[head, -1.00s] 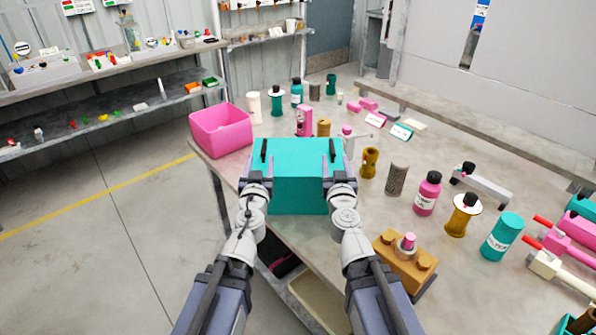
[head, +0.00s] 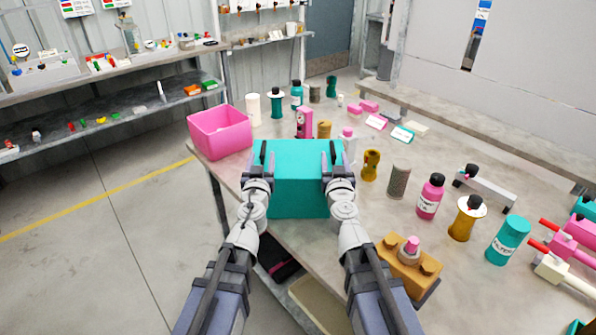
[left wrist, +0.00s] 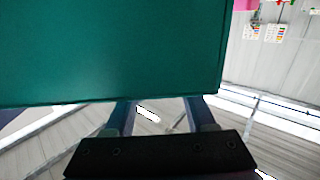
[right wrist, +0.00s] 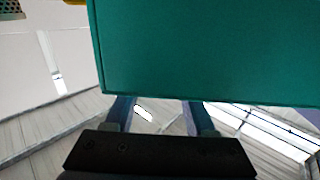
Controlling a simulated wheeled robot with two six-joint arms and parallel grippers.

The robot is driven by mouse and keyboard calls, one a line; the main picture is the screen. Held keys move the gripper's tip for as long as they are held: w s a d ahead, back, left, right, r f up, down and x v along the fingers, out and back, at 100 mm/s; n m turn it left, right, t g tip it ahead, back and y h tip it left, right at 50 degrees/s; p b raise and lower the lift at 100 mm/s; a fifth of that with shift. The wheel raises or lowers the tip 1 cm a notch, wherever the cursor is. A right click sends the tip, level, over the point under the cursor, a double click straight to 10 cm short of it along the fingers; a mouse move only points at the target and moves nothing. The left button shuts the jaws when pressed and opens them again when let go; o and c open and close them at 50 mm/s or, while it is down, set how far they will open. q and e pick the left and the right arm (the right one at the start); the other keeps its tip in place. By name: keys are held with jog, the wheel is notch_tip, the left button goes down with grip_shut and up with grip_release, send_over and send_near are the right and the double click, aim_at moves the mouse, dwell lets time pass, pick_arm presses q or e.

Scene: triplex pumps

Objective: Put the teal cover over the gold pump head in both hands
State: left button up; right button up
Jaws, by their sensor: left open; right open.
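The teal cover (head: 297,190) is a box-like hood held up between my two arms in the head view, over the near left edge of the table. My left gripper (head: 261,158) is at its left side and my right gripper (head: 334,158) at its right side. Both are open, with fingers along the cover's sides; its underside is hidden. The cover fills much of the left wrist view (left wrist: 110,50) and the right wrist view (right wrist: 210,50). The gold pump head (head: 408,264) stands on the table to the right of my right arm, with a pink-topped fitting on it, uncovered.
A pink bin (head: 220,132) stands at the table's left corner. Behind and right of the cover stand a brown bottle (head: 370,166), a grey cylinder (head: 398,180), a pink bottle (head: 430,197), a gold spool (head: 464,218) and a teal filter (head: 508,240). Some bare tabletop (head: 350,212) lies between.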

aim_at(263, 150)
pick_arm(q)
jog(key=w, duration=0.4)
jog(key=shift+w, duration=0.2)
pick_arm(e)
jog(key=w, duration=0.4)
jog(key=shift+w, duration=0.2)
pick_arm(q)
grip_shut()
pick_arm(e)
grip_shut()
dwell(0.4)
